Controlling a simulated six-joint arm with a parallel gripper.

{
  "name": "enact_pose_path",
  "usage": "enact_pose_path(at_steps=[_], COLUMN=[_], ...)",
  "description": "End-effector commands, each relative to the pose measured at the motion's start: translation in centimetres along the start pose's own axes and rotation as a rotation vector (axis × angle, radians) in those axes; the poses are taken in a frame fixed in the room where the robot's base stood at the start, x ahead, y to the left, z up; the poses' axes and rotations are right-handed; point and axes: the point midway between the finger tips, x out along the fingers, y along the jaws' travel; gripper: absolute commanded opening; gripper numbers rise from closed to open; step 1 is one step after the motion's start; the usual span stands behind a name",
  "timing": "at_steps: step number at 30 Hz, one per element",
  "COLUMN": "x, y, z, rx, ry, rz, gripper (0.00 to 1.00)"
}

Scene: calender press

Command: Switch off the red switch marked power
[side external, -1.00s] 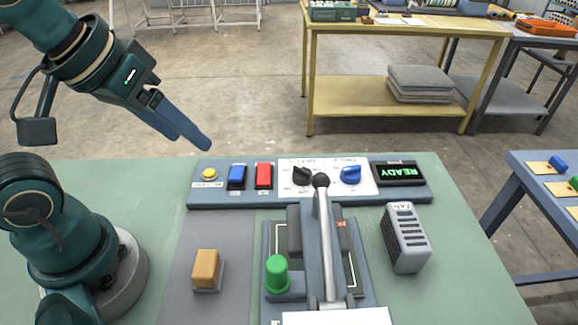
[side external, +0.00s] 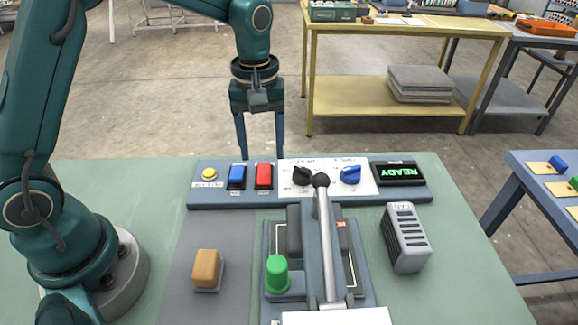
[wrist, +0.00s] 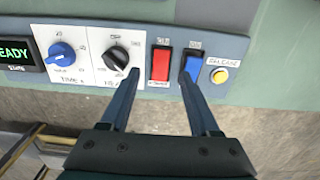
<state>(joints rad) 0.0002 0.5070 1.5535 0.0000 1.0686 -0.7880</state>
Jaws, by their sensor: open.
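The red switch (side external: 264,176) is a rocker on the control panel (side external: 410,194), between the blue switch (side external: 236,177) and the black knob (side external: 302,175). Its label is too small to read in the side view. In the wrist view the red switch (wrist: 160,64) lies ahead of the gap between my fingers, with the blue switch (wrist: 192,66) right of it. My gripper (side external: 261,156) points down behind and above the panel, open and empty. In the wrist view its fingertips (wrist: 160,77) show either side of the red switch, which looks untouched.
The panel also carries a yellow button (side external: 209,174), a blue knob (side external: 351,174) and a READY display (side external: 400,173). A lever with a black ball (side external: 321,181) rises close in front. A green knob (side external: 277,270), orange block (side external: 206,268) and grey fan box (side external: 405,240) stand nearer.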

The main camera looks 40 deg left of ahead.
Motion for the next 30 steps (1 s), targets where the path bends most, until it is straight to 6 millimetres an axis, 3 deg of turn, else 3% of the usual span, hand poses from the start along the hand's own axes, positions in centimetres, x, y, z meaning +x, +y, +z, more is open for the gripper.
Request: enact_pose_path(at_steps=[12,23,28,30], x=[4.7,5.5,5.4,5.4], y=[-0.2,-0.2,-0.2,-0.2], z=[0.2,0.2,0.2,0.2], rx=[0.002,0.003,0.003,0.002], ry=[-0.012,-0.009,-0.009,-0.009], rz=[-0.010,-0.007,-0.007,-0.007], gripper=[0.62,0.62,0.01,0.00])
